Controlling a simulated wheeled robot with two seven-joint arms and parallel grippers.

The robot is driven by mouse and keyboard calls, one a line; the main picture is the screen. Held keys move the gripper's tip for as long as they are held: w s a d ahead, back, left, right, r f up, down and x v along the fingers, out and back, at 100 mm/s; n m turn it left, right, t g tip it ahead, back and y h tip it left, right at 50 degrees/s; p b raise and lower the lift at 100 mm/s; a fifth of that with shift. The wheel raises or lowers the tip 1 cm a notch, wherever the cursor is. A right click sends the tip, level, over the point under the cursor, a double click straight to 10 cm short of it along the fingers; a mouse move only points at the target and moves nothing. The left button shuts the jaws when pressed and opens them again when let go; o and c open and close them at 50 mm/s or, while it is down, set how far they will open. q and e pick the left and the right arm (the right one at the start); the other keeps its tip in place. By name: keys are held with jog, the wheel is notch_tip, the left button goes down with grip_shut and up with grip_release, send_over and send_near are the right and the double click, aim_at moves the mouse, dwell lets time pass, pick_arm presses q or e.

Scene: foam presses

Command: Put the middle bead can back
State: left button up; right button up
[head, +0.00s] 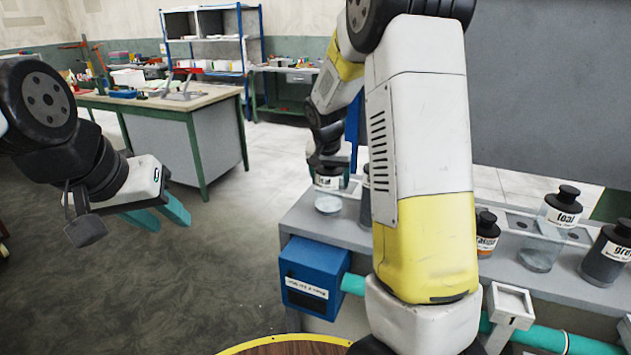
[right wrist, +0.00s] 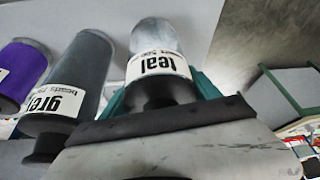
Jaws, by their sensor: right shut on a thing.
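My right gripper (head: 329,160) is shut on a clear can with a dark cap and a label reading teal (right wrist: 155,67). In the head view this can (head: 328,205) is at the far left end of the grey bench, roughly upright. I cannot tell whether its base touches the bench. A can labelled grey (right wrist: 82,75) is beside it in the right wrist view, and a purple can (right wrist: 20,72) is farther left. My left gripper (head: 160,218) is open and empty.
The grey bench (head: 520,280) has recesses along its back. A blue box (head: 315,280) with a label and a teal pipe (head: 565,340) are at its front. A small white square cup (head: 511,303) stands there. My right arm hides the bench's middle. A workbench (head: 165,98) stands far left.

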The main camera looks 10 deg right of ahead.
jog(key=shift+w+a+f, duration=0.1)
jog(key=shift+w+f, duration=1.6)
jog(key=shift+f, duration=0.2)
jog(key=shift+f, duration=0.1)
jog(key=o, duration=1.9)
jog(key=shift+f, duration=0.1)
